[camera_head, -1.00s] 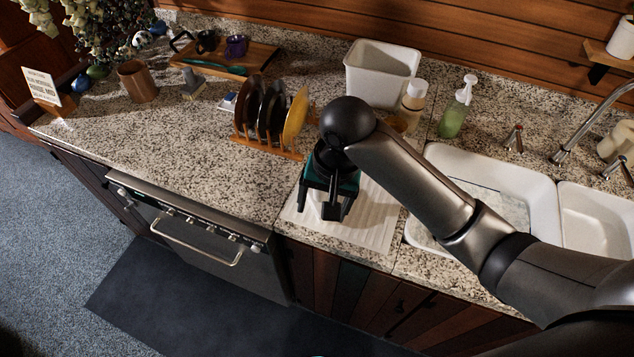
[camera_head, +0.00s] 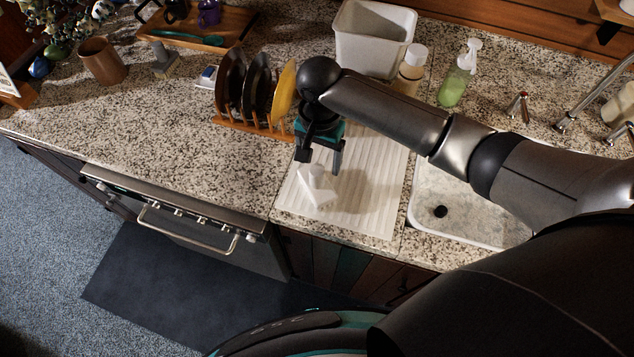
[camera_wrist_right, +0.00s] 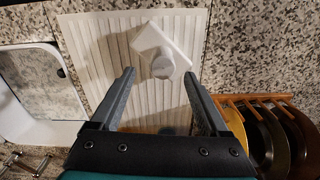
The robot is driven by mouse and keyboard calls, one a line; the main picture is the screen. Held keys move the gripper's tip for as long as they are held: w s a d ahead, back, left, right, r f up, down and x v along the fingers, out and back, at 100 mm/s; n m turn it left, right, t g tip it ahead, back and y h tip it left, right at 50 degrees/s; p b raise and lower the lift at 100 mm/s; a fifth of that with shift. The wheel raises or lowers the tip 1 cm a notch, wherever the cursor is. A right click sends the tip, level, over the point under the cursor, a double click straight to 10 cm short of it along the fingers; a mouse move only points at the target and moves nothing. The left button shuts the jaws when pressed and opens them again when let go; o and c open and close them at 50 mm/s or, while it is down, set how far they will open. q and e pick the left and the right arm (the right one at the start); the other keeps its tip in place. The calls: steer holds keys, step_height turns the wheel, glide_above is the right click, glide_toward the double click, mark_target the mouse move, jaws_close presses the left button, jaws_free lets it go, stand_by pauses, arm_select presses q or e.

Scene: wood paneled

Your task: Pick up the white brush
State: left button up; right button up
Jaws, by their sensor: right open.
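The white brush (camera_head: 317,183) lies on the white ribbed drying mat (camera_head: 372,190) on the counter left of the sink. It has a flat base and a round knob on top. In the right wrist view the brush (camera_wrist_right: 163,50) is ahead of the fingertips, roughly between their lines. My right gripper (camera_head: 320,163) is above the mat, just behind the brush in the head view. Its two fingers (camera_wrist_right: 160,84) are apart with nothing between them. Whether a finger touches the brush is unclear. My left gripper is not in view.
A wooden rack (camera_head: 252,128) of plates stands close left of my right gripper. A white bin (camera_head: 372,42), a capped bottle (camera_head: 409,72) and a green soap bottle (camera_head: 456,78) stand behind. The sink (camera_head: 462,212) is to the right. The counter at left is largely clear.

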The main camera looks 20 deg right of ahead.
mark_target(317, 170)
steer(key=shift+f, duration=0.6)
steer(key=f, duration=0.3)
steer(key=shift+a+f, duration=0.25)
steer(key=shift+f, duration=0.4)
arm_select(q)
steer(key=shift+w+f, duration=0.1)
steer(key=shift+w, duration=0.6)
arm_select(e)
steer(key=shift+c, duration=0.6)
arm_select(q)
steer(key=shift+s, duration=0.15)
arm_select(e)
jaws_close()
